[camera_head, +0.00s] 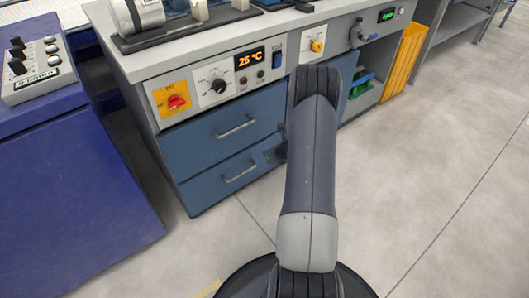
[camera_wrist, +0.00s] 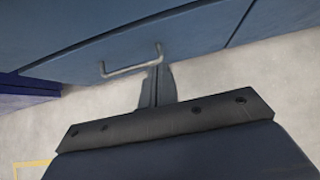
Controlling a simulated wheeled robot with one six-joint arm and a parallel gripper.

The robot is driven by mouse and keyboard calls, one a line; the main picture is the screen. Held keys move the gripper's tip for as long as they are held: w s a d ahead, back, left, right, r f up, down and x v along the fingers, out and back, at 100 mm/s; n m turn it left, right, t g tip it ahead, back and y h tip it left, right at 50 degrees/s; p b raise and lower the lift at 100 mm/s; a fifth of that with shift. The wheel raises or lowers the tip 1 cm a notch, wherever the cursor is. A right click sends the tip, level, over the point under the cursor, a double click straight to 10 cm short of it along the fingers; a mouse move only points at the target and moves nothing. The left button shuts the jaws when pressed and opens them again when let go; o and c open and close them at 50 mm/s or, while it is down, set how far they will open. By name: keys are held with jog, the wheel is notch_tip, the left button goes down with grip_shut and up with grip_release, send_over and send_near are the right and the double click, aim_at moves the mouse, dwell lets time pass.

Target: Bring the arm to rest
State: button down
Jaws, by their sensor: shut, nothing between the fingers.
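My arm rises from the bottom middle of the head view and folds over at its top. My gripper (camera_head: 282,145) shows in part just left of the arm, in front of the blue drawers; the arm hides the rest. In the wrist view my gripper (camera_wrist: 157,72) is shut, its dark fingers together with nothing between them. The fingers point toward the blue cabinet front, close in the picture to a metal drawer handle (camera_wrist: 132,65). I cannot tell how large the gap to the cabinet is.
A workbench (camera_head: 195,60) with blue drawers (camera_head: 222,130) and a control panel stands ahead. A blue console (camera_head: 70,190) with a switch box (camera_head: 38,68) stands at left. A yellow panel (camera_head: 403,62) stands at the bench's right end. Grey floor (camera_head: 440,180) is open at right.

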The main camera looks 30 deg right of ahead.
jog(key=shift+v, duration=1)
jog(key=shift+f, duration=0.1)
